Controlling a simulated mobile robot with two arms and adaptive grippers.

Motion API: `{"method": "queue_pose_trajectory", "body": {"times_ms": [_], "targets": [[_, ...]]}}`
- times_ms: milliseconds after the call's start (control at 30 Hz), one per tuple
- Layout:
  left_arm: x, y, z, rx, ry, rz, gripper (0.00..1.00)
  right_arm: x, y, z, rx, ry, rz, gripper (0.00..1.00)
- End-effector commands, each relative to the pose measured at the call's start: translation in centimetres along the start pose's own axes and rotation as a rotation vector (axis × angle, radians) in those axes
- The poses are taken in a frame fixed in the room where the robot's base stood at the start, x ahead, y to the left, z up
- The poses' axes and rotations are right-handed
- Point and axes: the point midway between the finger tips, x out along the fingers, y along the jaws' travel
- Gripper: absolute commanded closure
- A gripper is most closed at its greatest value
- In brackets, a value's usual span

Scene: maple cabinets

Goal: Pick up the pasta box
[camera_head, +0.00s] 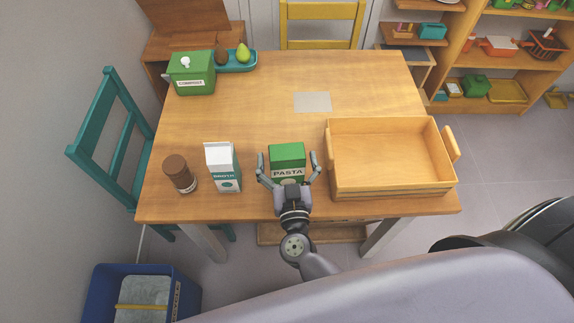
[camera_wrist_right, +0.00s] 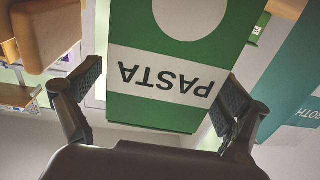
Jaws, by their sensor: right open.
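The green pasta box (camera_head: 287,153) stands upright near the front edge of the wooden table, with a white band reading PASTA. My right gripper (camera_head: 289,163) is open, with one finger on each side of the box. In the right wrist view, the box (camera_wrist_right: 175,65) appears upside down between the two spread fingers of the gripper (camera_wrist_right: 160,95). Gaps show beside the fingertips, and I see no clear contact. My left gripper is not in view.
A broth carton (camera_head: 223,168) and a brown jar (camera_head: 180,174) stand left of the box. A wooden tray (camera_head: 393,188) lies close on the right. A green compost bin (camera_head: 190,75) and a teal tray with fruit (camera_head: 236,66) are at the back left. The table's middle is mostly clear.

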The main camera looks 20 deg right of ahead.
Motion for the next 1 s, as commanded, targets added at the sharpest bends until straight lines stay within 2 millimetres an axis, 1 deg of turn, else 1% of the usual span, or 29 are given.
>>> {"method": "queue_pose_trajectory", "body": {"times_ms": [67, 167, 1000], "targets": [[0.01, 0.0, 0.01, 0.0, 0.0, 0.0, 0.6, -0.02, 0.01, 0.01, 0.0, 0.0, 0.0, 0.06], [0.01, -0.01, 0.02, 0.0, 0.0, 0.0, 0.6, -0.03, 0.01, 0.0, 0.0, 0.0, 0.0, 0.12], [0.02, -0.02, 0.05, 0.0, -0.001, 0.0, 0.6, -0.05, 0.01, -0.02, 0.0, 0.001, 0.0, 0.68]]}}
